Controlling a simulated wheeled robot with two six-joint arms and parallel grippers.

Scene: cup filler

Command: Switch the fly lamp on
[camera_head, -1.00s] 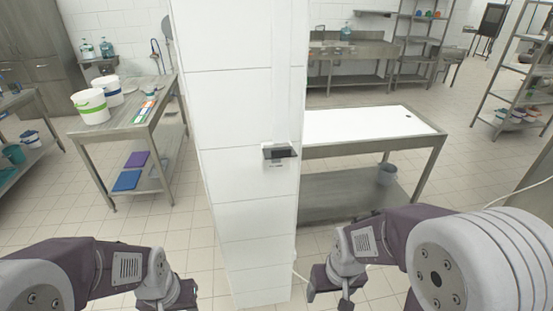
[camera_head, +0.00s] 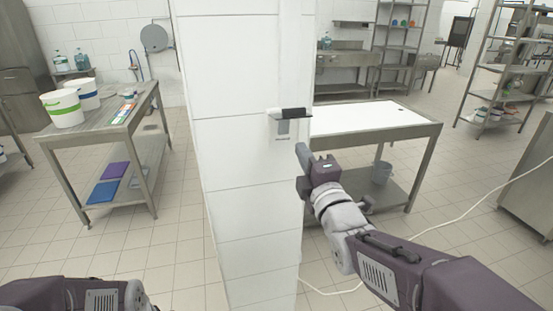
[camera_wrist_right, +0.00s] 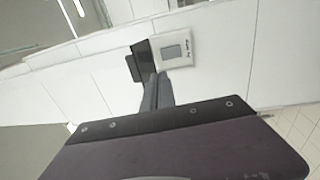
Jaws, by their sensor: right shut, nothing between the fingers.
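My right gripper (camera_head: 302,152) is shut and empty, just below and right of the box. I cannot make out a lamp for certain.
The tiled pillar (camera_head: 245,215) stands directly ahead. A table with a white top (camera_head: 365,121) is behind it at right, and a steel table (camera_head: 118,118) with buckets at left. A white cable (camera_head: 470,208) runs at right. Floor on the left is clear.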

